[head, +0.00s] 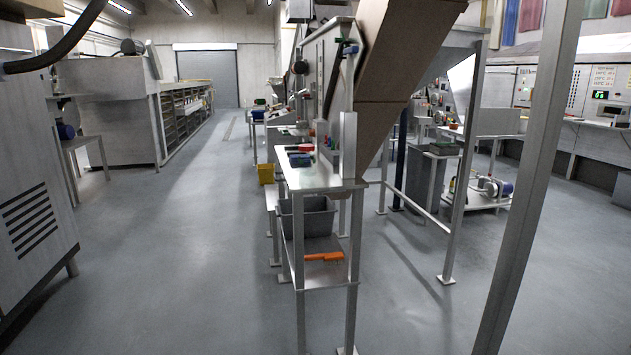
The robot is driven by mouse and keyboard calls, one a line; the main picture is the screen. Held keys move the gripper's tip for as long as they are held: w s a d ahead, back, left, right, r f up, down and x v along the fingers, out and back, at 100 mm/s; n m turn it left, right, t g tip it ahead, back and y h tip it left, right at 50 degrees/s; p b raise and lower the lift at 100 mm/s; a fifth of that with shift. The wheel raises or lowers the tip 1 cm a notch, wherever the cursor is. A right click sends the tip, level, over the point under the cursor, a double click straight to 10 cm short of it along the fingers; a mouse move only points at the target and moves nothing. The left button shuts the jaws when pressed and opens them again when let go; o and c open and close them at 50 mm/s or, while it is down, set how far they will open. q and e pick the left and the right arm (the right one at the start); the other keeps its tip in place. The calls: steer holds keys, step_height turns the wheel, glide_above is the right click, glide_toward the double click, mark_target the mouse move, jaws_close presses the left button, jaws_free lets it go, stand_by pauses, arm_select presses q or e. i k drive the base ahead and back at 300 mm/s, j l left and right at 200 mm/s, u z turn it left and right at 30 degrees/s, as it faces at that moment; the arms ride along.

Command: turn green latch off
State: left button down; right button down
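Small green, red and blue parts (301,159) lie on the metal shelf (322,180) of a narrow stand in the middle of the head view. They are too small to tell apart. More small coloured parts show on the upright panel behind the shelf, partly hidden by posts. Neither of my grippers is in view.
A brown chute (392,75) slopes down behind the stand. Metal posts (535,170) stand at the right. A grey bin (310,216) and an orange tool (322,257) sit below the shelf. A grey cabinet (28,190) stands at left. The floor between (185,260) is clear.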

mark_target(337, 39)
steer(key=i+l+z, duration=0.1)
steer(key=i+z, duration=0.15)
steer(key=i, duration=0.45)
steer(key=i+j+u, duration=0.2)
steer(key=i+j, duration=0.25)
steer(key=i+j+u, duration=0.15)
steer(key=i+j, duration=0.2)
steer(key=i, duration=0.2)
